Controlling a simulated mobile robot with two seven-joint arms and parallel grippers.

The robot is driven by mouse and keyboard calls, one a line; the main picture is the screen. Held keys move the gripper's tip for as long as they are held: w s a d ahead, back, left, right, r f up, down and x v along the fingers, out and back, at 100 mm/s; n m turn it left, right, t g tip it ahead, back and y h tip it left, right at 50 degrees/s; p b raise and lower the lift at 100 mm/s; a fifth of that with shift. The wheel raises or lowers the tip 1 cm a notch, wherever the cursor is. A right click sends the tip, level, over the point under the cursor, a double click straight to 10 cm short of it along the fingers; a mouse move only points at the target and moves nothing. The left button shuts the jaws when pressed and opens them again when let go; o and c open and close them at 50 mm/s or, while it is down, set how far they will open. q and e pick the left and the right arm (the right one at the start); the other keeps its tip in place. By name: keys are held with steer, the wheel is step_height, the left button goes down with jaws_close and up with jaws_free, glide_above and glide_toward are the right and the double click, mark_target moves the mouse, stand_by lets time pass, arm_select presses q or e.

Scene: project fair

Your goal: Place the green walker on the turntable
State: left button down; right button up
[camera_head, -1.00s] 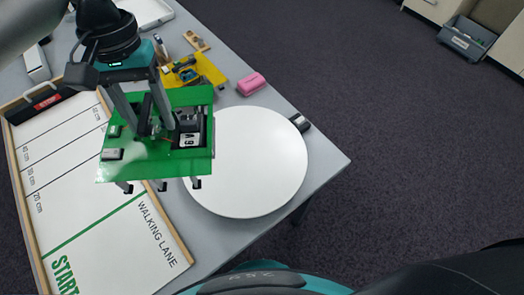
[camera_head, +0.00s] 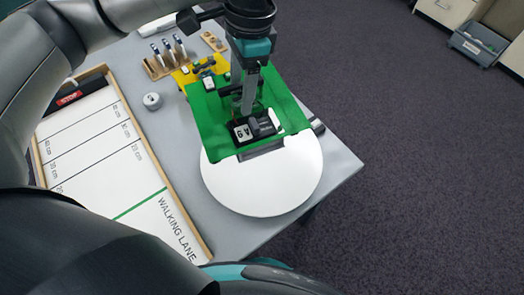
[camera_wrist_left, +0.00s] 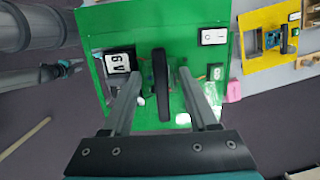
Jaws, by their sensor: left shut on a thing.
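The green walker (camera_head: 208,118), a flat green board with a 6V battery box and a switch, is held by my left gripper (camera_head: 248,112). In the left wrist view, the gripper's fingers (camera_wrist_left: 160,88) are on either side of a black upright grip on the walker (camera_wrist_left: 222,18). The turntable (camera_head: 262,188) is a round white disc near the table's right corner. In the head view the walker covers the disc's far part. Its legs are hidden, and I cannot tell whether it touches the disc. My right gripper is not in view.
A walking lane board (camera_head: 100,130) with a wooden rim lies on the left. A yellow board (camera_head: 184,77) and a rack of pens (camera_head: 155,68) are behind the walker. A small round grey item (camera_head: 152,101) stands beside the lane. A pink block (camera_wrist_left: 233,91) shows in the wrist view.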

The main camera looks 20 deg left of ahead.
mark_target(267, 102)
arm_select(q)
steer(key=m, duration=0.3)
steer(key=shift+w+d+r+t+p, duration=0.3)
steer(key=shift+p, duration=0.1)
steer(key=m, duration=0.3)
steer(key=w+m+p, duration=0.1)
steer(key=shift+d+r+m+t, duration=0.3)
steer(key=shift+d+m, duration=0.05)
steer(key=shift+m, duration=0.05)
steer(key=m, duration=0.2)
steer(key=m+p, duration=0.1)
steer(key=m, duration=0.1)
steer(key=shift+w+d+r+t, duration=0.3)
steer(key=shift+w+d, duration=0.1)
steer(key=m, duration=0.3)
steer(key=shift+w+d+r+t+p, duration=0.1)
steer(key=shift+w+d+t+p, duration=0.15)
steer(key=shift+w+t+p, duration=0.1)
step_height(267, 102, down, 20)
steer(key=b, duration=0.3)
steer(key=shift+m+b, duration=0.3)
steer(key=shift+b, duration=0.1)
steer(key=shift+c, duration=0.8)
jaws_free()
steer(key=shift+s, duration=0.1)
